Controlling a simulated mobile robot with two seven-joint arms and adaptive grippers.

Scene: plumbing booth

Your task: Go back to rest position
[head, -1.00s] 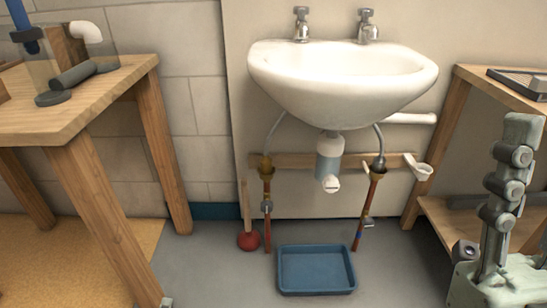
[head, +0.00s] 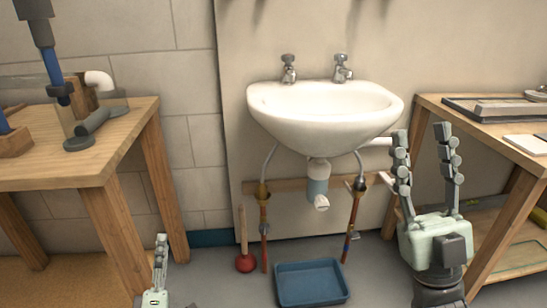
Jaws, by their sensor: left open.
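My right gripper (head: 424,165) is at the right of the head view, in front of the right workbench. Its two fingers point up, stand well apart and hold nothing. My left gripper (head: 161,250) shows only in part at the bottom left, near the left workbench's front leg. One finger and a bit of the palm are in view, and the rest is cut off by the frame's lower edge. It is open, and nothing shows in it.
A white sink (head: 325,115) hangs on the wall above a blue tray (head: 310,284) on the floor. A red plunger (head: 246,262) stands beside the tray. A left workbench (head: 85,165) and a right workbench (head: 500,135) flank the open grey floor.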

